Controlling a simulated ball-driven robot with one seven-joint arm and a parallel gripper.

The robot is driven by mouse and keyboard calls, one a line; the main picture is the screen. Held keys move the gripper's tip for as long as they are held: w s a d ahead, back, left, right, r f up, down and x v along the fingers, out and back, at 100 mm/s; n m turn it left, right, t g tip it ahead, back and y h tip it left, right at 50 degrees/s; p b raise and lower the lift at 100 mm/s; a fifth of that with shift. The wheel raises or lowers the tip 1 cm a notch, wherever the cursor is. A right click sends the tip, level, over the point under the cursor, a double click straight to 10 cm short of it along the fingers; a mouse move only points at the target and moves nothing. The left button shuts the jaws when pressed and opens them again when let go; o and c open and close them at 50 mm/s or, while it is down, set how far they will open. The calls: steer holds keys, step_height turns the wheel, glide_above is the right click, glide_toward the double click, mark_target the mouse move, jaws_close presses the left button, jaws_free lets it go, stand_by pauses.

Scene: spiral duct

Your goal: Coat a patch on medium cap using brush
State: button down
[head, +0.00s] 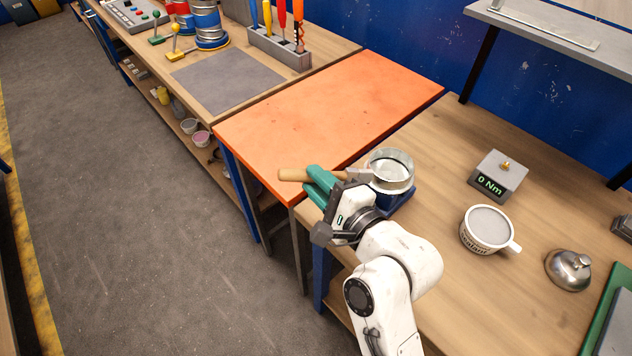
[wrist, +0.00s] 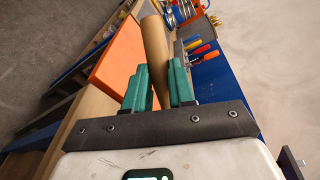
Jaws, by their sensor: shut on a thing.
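My gripper (head: 318,184) has green fingers and is shut on the wooden handle of the brush (head: 298,175). The brush lies roughly level, handle to the left, its metal ferrule toward the cap. In the wrist view the handle (wrist: 156,48) stands between the green fingers (wrist: 160,85). A round, shiny metal cap (head: 392,166), apparently the medium cap, sits on a blue holder (head: 402,201) just right of my gripper. The brush tip overlaps the cap's left side in the head view; I cannot tell whether it touches. My gripper hides part of the holder.
A white sealant cup (head: 487,230), a 0 Nm gauge (head: 497,177) and a metal bell (head: 568,270) stand on the wooden bench to the right. The orange tabletop (head: 325,110) behind is clear. A tool rack (head: 279,48) stands farther back.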

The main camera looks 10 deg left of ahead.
steer(key=shift+w+d, duration=0.4)
steer(key=shift+w, duration=0.15)
step_height(320, 180, down, 4)
steer(key=shift+s+d+f+b, duration=0.1)
steer(key=shift+b, duration=0.75)
step_height(320, 180, up, 4)
steer(key=p, duration=0.5)
steer(key=shift+s, duration=0.15)
steer(key=shift+d, duration=0.15)
